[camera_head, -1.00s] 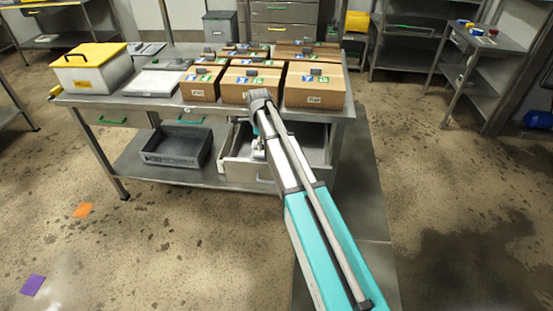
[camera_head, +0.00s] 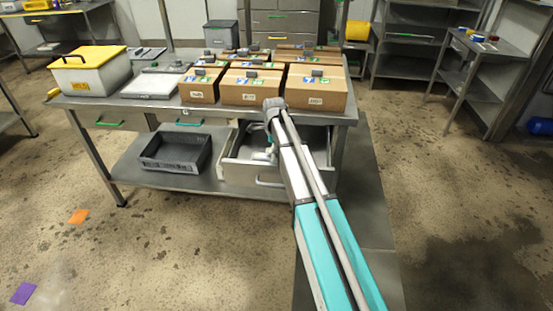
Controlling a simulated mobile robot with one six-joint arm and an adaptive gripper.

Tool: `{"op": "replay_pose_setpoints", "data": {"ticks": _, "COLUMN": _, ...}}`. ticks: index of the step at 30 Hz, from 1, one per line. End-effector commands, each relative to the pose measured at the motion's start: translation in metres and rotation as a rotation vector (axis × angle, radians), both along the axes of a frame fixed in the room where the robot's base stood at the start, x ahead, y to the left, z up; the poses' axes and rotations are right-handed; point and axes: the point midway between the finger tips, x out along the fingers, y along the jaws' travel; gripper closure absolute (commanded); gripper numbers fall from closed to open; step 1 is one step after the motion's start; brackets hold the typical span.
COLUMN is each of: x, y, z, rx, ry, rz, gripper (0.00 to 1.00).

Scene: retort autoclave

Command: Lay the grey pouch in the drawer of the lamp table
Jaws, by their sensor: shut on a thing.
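The open drawer (camera_head: 232,171) of the steel table (camera_head: 130,104) is pulled out under the right half of the top. My arm reaches over it, and its wrist comes down into the drawer. My gripper (camera_head: 262,156) is small and partly hidden at the drawer's inside, low near its left part. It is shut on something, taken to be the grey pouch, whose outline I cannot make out. I cannot tell whether the pouch touches the drawer floor. My forearm hides the drawer's right part.
Cardboard boxes (camera_head: 252,87) crowd the table top above the drawer. A yellow-lidded bin (camera_head: 92,80) and a white tray (camera_head: 152,86) stand to the left. A dark grey crate (camera_head: 174,163) sits on the lower shelf, left of the drawer. Open floor lies in front.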

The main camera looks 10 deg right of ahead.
Motion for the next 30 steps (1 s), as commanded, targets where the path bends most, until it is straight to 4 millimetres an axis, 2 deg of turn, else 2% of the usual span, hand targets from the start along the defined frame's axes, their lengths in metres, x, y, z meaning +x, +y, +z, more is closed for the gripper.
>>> {"op": "replay_pose_setpoints", "data": {"ticks": 8, "x": 0.001, "y": -0.004, "z": -0.007, "rx": 0.000, "ry": 0.000, "rz": -0.001, "gripper": 0.85}}
{"op": "replay_pose_setpoints", "data": {"ticks": 11, "x": 0.003, "y": -0.009, "z": -0.014, "rx": 0.000, "ry": 0.000, "rz": -0.001, "gripper": 0.85}}
{"op": "replay_pose_setpoints", "data": {"ticks": 21, "x": 0.002, "y": -0.008, "z": -0.039, "rx": 0.000, "ry": 0.000, "rz": -0.001, "gripper": 0.85}}
{"op": "replay_pose_setpoints", "data": {"ticks": 30, "x": 0.002, "y": -0.009, "z": -0.040, "rx": 0.000, "ry": 0.000, "rz": -0.001, "gripper": 0.85}}
